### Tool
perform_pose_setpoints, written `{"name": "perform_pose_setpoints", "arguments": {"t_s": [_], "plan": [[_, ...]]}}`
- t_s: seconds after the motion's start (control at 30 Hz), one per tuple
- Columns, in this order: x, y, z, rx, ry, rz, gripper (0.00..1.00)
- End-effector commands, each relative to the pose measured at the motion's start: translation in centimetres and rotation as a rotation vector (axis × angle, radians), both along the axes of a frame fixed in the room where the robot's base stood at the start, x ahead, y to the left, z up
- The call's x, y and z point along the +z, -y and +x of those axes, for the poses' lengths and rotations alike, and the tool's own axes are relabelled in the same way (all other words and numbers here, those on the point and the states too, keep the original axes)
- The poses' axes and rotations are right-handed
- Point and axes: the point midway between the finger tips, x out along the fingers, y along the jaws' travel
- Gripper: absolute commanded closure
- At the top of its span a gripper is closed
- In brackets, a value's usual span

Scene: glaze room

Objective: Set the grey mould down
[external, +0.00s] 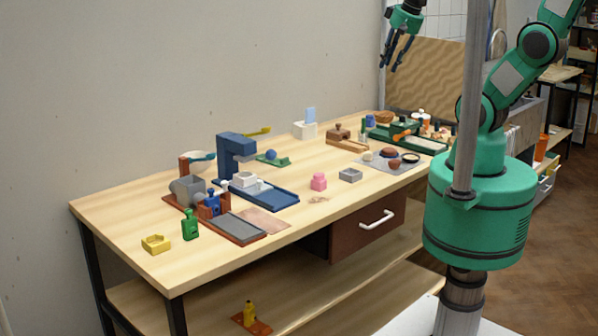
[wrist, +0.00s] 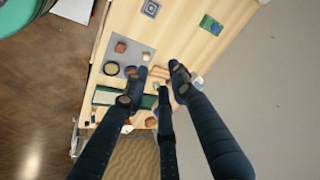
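The grey mould (external: 350,175) appears to be the small square grey block with a hollow top. It sits on the wooden table (external: 300,213), right of a pink block (external: 319,181). In the wrist view the mould (wrist: 151,8) shows at the top edge as nested grey squares. My gripper (external: 397,52) is raised high above the far right part of the table, well away from the mould. In the wrist view its dark fingers (wrist: 158,88) are spread apart with nothing visibly held between them.
A grey mat (external: 378,166) with small pots lies right of the mould. A green tray (external: 425,146) with several items stands at the back right. A blue press (external: 232,156) and other tools fill the left. Some bare wood surrounds the mould.

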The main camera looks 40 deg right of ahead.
Motion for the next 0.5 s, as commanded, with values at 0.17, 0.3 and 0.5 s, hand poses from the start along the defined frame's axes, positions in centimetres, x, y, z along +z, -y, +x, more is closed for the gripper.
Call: {"name": "perform_pose_setpoints", "arguments": {"t_s": [0.17,0.3,0.5], "plan": [[3.2,1.0,-2.6,0.185,0.071,-0.095,0.74],[4.2,1.3,-3.7,0.262,0.094,-0.14,0.74],[4.5,1.4,-4.0,0.288,0.099,-0.153,0.74]]}}
